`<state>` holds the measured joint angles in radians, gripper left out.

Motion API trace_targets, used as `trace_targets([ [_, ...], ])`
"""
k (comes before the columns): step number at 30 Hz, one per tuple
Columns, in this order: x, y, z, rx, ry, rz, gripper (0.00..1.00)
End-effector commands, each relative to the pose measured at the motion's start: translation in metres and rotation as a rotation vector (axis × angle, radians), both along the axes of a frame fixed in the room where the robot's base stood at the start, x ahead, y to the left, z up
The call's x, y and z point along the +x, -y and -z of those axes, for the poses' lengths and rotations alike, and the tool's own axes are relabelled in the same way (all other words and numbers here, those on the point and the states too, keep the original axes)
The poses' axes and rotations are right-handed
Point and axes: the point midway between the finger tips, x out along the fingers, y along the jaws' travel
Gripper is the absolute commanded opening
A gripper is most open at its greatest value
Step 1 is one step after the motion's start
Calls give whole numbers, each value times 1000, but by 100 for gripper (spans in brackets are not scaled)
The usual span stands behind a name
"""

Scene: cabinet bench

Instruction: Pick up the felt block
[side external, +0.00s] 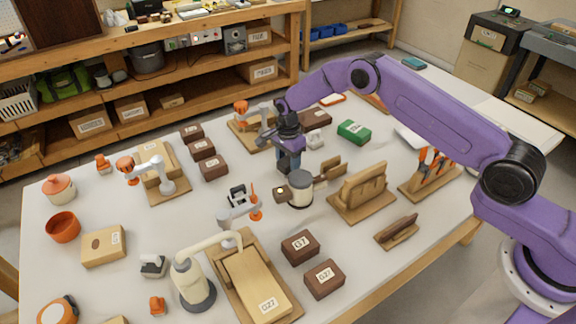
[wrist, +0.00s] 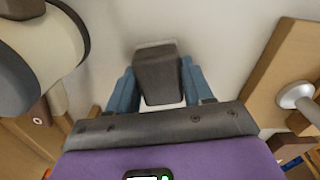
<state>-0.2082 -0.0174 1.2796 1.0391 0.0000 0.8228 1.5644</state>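My gripper (wrist: 160,80) points down at the white table, with its blue fingers on either side of a dark grey block (wrist: 160,73), which looks like the felt block. The block sits between the fingertips in the wrist view, with no clear gap on either side. I cannot tell whether the fingers press on it. A pale edge shows along its far side. In the side external view my gripper (side external: 289,160) is low over the middle of the table, and its fingers and wrist hide the block.
A cream and grey canister (side external: 300,189) stands close to my gripper. A wooden board (side external: 255,136) with a small arm model lies behind it, and a wooden holder (side external: 362,192) stands to the right. Brown boxes (side external: 214,168) and a green box (side external: 353,132) are nearby.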

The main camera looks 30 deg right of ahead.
Motion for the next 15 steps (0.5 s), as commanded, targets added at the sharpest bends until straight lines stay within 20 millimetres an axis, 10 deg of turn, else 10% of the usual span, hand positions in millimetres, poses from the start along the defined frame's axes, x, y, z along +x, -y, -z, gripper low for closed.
trace_targets([
  [15, 1, 0, -8, 0, 2, 0, 20],
])
